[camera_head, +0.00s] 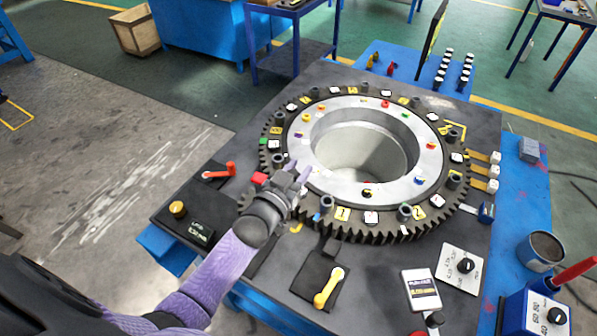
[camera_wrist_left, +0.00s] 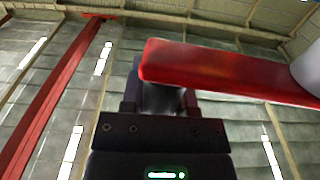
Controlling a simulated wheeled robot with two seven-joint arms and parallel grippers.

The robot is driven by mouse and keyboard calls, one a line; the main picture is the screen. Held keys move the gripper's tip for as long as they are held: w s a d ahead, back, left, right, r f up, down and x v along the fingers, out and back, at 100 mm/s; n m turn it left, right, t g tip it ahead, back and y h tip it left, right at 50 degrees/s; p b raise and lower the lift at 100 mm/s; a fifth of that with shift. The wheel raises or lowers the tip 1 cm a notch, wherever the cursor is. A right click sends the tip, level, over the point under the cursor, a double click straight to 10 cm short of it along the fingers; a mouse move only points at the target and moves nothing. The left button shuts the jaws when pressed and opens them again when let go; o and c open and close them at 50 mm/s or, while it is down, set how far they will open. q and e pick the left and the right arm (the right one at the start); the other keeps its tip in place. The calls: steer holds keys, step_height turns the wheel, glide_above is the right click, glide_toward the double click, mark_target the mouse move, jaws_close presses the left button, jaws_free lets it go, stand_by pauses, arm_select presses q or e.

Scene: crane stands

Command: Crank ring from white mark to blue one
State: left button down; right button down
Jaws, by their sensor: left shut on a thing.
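The large ring is a dark toothed gear (camera_head: 389,233) around a grey inner ring (camera_head: 330,189) with a wide hole. White and yellow labels sit around its dark band, and small coloured marks dot the inner ring. One blue mark (camera_head: 418,180) is at its right side; I cannot tell which white mark is meant. My left gripper (camera_head: 299,178) is at the ring's left edge, shut on a red bar (camera_wrist_left: 230,73), which crosses between its fingers in the left wrist view. A red end (camera_head: 259,178) shows beside the gripper; the rest is hidden. My right gripper is not in view.
A red lever (camera_head: 218,170) and a yellow lever (camera_head: 328,287) stand on the dark bench top (camera_head: 265,275). A grey cup (camera_head: 546,251) and a blue box (camera_head: 535,313) are at the right. A black upright panel (camera_head: 432,40) stands behind the ring. Open floor lies left.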

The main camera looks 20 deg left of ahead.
arm_select(q)
steer(key=shift+w+a+r, duration=0.15)
steer(key=shift+a+r, duration=0.05)
steer(key=shift+a, duration=0.1)
steer(key=c, duration=0.7)
jaws_free()
steer(key=o, duration=0.3)
steer(key=shift+a+f, duration=0.15)
steer(key=shift+a, duration=0.2)
steer(key=shift+o, duration=0.2)
steer(key=shift+d, duration=0.15)
steer(key=s+p, duration=0.1)
steer(key=s, duration=0.9)
steer(key=shift+a, duration=0.35)
